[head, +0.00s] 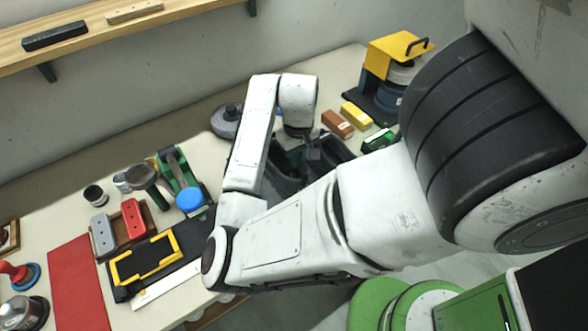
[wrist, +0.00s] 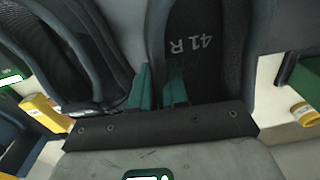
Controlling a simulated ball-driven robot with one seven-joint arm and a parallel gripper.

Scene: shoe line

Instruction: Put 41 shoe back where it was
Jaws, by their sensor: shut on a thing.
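In the wrist view, a dark shoe (wrist: 212,80) marked "41 R" on its insole lies at the centre right. My gripper (wrist: 158,78) has one green finger inside this shoe's opening and the other outside its near side wall, so it is shut on that wall. A second dark shoe (wrist: 75,45) lies beside it on the left. In the head view, my gripper (head: 313,150) is among the dark shoes (head: 284,172), partly hidden by my arm. I cannot tell whether the held shoe touches the table.
An orange-brown block (head: 337,123), a yellow block (head: 356,115) and a green-and-black item (head: 378,140) lie close to the shoes. A yellow-topped machine (head: 398,55) stands behind them. Tools and a red mat (head: 76,281) occupy the left of the table. A wooden shelf (head: 85,35) is above.

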